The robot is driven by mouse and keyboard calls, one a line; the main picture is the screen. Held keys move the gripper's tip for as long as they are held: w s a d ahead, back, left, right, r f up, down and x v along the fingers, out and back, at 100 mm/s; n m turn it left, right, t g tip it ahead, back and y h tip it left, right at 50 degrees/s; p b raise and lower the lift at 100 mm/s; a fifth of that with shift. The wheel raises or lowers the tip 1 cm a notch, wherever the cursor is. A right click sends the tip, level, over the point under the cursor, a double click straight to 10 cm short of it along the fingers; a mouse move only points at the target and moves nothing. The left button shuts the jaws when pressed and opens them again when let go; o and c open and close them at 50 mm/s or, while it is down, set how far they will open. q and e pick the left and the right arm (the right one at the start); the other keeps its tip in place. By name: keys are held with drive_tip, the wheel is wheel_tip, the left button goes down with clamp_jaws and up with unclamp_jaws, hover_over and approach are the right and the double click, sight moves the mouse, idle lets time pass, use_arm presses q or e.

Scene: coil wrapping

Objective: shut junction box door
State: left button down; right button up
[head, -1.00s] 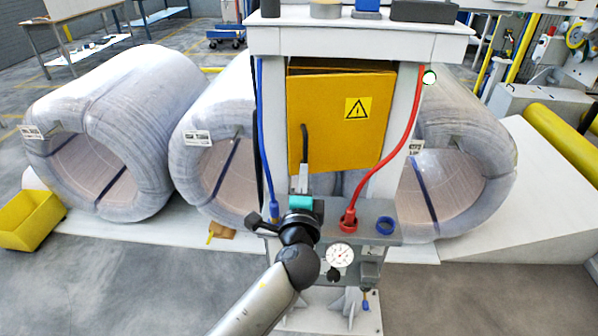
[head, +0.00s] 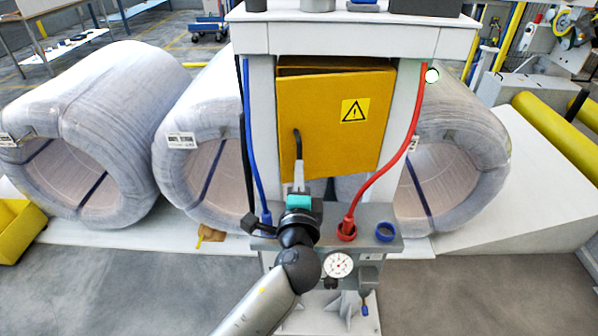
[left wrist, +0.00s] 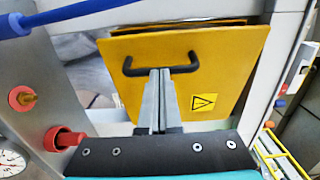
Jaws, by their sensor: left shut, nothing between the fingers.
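The yellow junction box door (head: 335,125) carries a black warning triangle and a black bar handle (head: 298,145) near its left edge. It stands slightly ajar, with a box edge showing behind its top. The door (left wrist: 225,65) and handle (left wrist: 160,66) also show in the left wrist view. My left gripper (head: 299,180) is at the door's lower left, just below the handle. Its fingers (left wrist: 160,74) are together and empty, with the tips close to the handle's middle. I cannot tell whether they touch it. My right gripper is out of view.
A grey frame with a white top (head: 350,38) surrounds the box. A red cable (head: 400,160) and a blue cable (head: 250,140) run down its sides. A gauge (head: 338,265) sits below. Large wrapped coils (head: 85,135) stand behind on both sides.

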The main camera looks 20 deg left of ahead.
sight(289, 150)
use_arm(q)
drive_tip(key=w+a+m+h, duration=0.1)
drive_tip(key=w+a+h, duration=0.1)
drive_tip(key=w+a, duration=0.1)
drive_tip(key=shift+w+a+t+p, duration=0.3)
drive_tip(key=shift+w+a+p, duration=0.05)
drive_tip(key=shift+w+p, duration=0.1)
drive_tip(key=shift+r, duration=0.15)
drive_tip(key=shift+a, duration=0.15)
